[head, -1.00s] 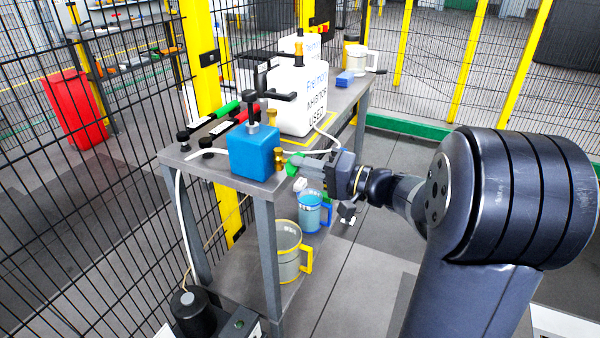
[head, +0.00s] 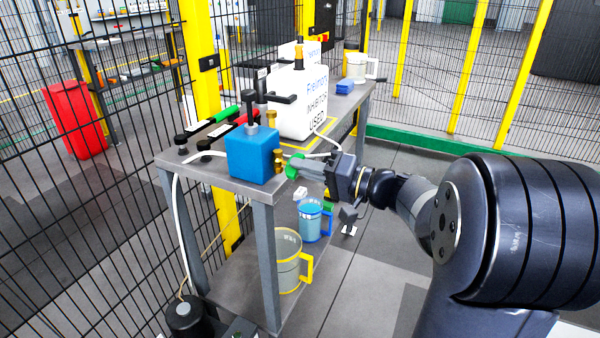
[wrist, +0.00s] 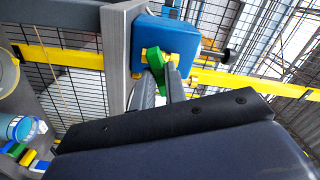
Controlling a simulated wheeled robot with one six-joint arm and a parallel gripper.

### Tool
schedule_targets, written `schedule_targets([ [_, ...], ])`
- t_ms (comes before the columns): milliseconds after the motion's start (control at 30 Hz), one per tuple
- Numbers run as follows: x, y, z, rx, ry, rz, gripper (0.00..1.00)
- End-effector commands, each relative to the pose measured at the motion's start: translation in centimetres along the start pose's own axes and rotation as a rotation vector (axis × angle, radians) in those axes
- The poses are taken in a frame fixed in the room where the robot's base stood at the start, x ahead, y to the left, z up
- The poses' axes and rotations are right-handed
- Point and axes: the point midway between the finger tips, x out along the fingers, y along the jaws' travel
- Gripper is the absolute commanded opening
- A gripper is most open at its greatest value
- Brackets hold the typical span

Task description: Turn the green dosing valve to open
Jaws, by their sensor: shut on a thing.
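The green dosing valve handle (head: 291,172) sits on the brass fitting at the right side of the blue block (head: 252,152), near the bench's front edge. My gripper (head: 296,165) reaches it from the right and is shut on it. In the wrist view the green handle (wrist: 154,58) stands tilted between the tips of my two fingers (wrist: 160,78), in front of the blue block (wrist: 172,43). The fingers cover part of the handle, so its exact angle is hard to tell.
A white jug (head: 308,98) stands behind the block on the bench. A red-handled lever and a green-handled lever (head: 223,113) lie to the left. Blue (head: 311,226) and yellow-rimmed (head: 287,270) mugs stand on the lower shelf. Mesh fencing closes the left and back.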

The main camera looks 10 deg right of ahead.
Motion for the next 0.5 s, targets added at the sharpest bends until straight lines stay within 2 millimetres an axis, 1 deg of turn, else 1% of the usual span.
schedule_targets([
  [33, -0.01, 0.32, 0.18, -0.014, -0.001, 0.001, 0.00],
  [500, -0.02, 0.34, 0.19, -0.127, 0.000, 0.001, 0.00],
])
